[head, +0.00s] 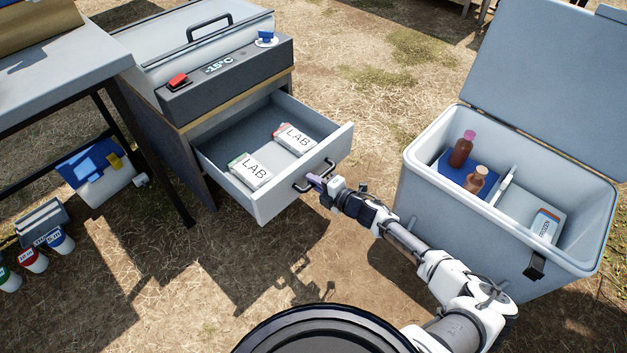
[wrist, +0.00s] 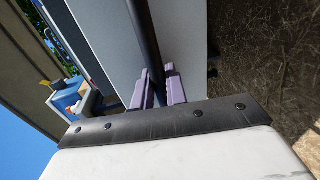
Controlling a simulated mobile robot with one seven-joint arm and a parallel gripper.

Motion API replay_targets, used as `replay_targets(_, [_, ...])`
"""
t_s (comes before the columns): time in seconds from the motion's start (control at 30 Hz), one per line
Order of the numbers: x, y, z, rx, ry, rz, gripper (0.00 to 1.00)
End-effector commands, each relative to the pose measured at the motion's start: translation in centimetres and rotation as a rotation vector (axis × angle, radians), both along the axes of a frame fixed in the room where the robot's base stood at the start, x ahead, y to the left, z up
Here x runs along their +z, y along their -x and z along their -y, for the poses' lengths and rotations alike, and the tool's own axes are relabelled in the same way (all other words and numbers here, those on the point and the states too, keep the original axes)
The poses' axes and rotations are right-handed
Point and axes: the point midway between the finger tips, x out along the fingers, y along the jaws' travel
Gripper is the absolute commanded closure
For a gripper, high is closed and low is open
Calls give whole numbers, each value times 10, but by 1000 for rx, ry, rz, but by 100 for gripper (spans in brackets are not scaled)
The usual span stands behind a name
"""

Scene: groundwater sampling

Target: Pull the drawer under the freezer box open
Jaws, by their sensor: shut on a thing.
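The freezer box (head: 225,80) stands on a cabinet and its dark front panel reads -15°C. The drawer (head: 290,197) under it is pulled well out, and two packs marked LAB, a green-edged one (head: 250,171) and a red-edged one (head: 294,138), lie inside. My gripper (head: 314,182) is at the drawer's front, shut on the dark bar handle (head: 327,168). In the wrist view the purple fingers (wrist: 159,88) sit on both sides of the handle bar (wrist: 143,40), against the pale drawer front (wrist: 185,50).
An open grey cooler (head: 408,170) stands to the right, close to my arm, with brown bottles (head: 461,150) inside. A table (head: 60,82) is at left, with a blue-and-white box (head: 98,178) and several cups (head: 60,241) below. Dry ground in front of the drawer is clear.

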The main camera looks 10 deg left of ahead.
Motion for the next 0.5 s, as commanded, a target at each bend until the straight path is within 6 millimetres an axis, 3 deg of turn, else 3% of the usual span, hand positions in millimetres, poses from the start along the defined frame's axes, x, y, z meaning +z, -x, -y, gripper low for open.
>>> replay_targets(0.07, [0, 0, -1, 1, 0, 0, 100])
replay_targets(0.1, [0, 0, -1, 1, 0, 0, 82])
replay_targets(0.2, [0, 0, -1, 1, 0, 0, 69])
replay_targets(0.5, [0, 0, 1, 0, 0, 0, 68])
